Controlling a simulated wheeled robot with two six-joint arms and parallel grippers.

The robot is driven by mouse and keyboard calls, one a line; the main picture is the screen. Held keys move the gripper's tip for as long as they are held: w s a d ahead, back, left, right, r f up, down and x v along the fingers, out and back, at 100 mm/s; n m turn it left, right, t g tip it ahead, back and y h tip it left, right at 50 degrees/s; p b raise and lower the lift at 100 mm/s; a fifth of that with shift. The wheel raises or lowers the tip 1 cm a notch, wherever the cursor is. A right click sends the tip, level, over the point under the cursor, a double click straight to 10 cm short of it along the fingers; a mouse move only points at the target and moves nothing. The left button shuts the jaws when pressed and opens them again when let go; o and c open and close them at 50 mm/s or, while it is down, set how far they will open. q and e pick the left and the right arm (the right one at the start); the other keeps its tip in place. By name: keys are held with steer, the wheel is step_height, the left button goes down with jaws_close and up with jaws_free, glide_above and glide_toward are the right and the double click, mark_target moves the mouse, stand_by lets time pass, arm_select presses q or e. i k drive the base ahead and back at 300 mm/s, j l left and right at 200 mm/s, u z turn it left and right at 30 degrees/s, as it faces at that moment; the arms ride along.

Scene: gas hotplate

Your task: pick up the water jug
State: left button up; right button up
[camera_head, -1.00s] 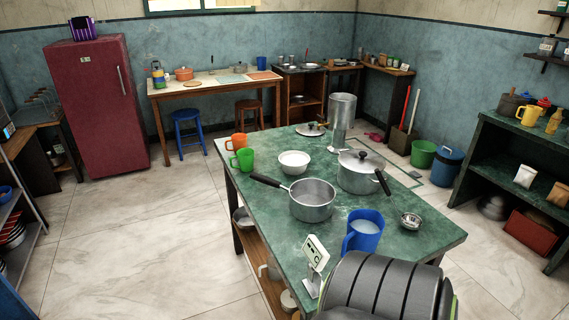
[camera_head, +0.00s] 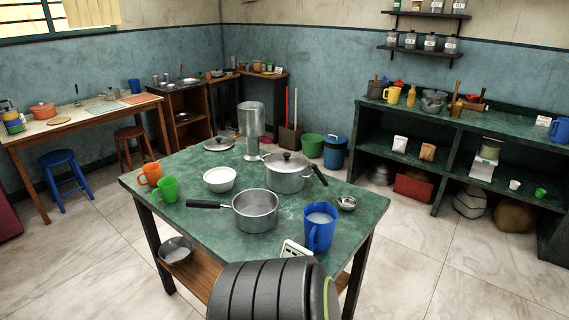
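A blue jug (camera_head: 320,228) with a handle stands upright on the near right part of the green table (camera_head: 205,243). A whitish content shows in its open top. A second blue jug (camera_head: 560,130) stands on the green counter at the far right, partly cut off by the picture edge. I cannot tell from looks alone which one is the water jug. Neither of my grippers is in view.
A pan (camera_head: 256,210), a lidded pot (camera_head: 287,173), a white bowl (camera_head: 219,180), a ladle (camera_head: 346,202) and orange (camera_head: 149,174) and green (camera_head: 167,189) mugs share the table. A dark ribbed part of mine covers the table's near edge. Floor is free at right.

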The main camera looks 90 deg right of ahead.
mark_target(320, 218)
steer(key=i+z, duration=0.2)
steer(key=z, duration=0.3)
steer(key=i+z, duration=0.25)
steer(key=z, duration=0.25)
steer(key=i+z, duration=0.2)
steer(key=z, duration=0.25)
